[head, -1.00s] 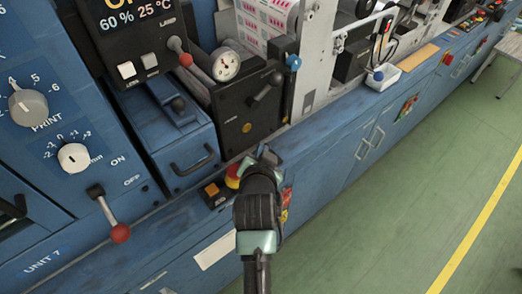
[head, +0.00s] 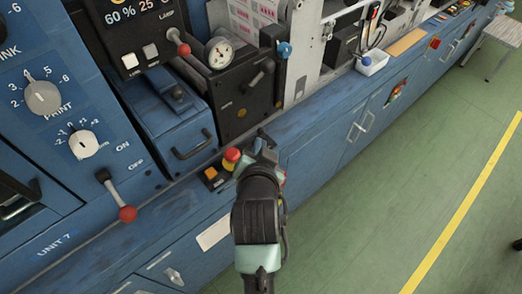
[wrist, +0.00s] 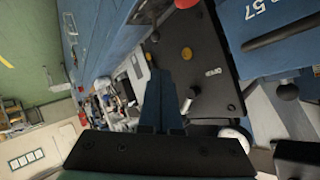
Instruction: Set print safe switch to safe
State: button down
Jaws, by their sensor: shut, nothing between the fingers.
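I can read no "print safe" label, so I cannot tell which control is that switch. A red-balled lever (head: 127,213) by ON and OFF marks sits at the left in the head view, pointing down towards OFF. A black panel (head: 238,108) carries a dark lever (head: 258,75). My gripper (head: 264,142) is over the ledge below this panel, apart from the lever. Its fingers (wrist: 165,85) are together and empty in the wrist view.
A red mushroom button (head: 232,155) and an orange button (head: 210,172) are just left of my gripper. A gauge (head: 220,53), a red-tipped lever (head: 184,49) and a blue box (head: 175,115) are above. Green floor (head: 400,190) is open to the right.

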jog(key=v, duration=0.4)
jog(key=shift+w+d+r, duration=0.1)
jog(key=shift+r, duration=0.25)
jog(key=w+a+r+n+t, duration=0.15)
jog(key=r+t, duration=0.25)
jog(key=r, duration=0.9)
jog(key=w+r+n+t, duration=0.2)
jog(key=r+t, duration=0.1)
jog(key=r, duration=1)
jog(key=s+r+n+t, duration=0.1)
jog(key=s+r+t, duration=0.3)
jog(key=r, duration=0.8)
jog(key=s+a+r+n+t+y+p, duration=0.1)
jog(key=s+r+t, duration=0.3)
jog(key=s+r, duration=0.4)
notch_tip(320, 180, up, 5)
jog(key=shift+a+r+n+p, duration=0.2)
jog(key=shift+n+p, duration=0.1)
jog(key=shift+n, duration=0.35)
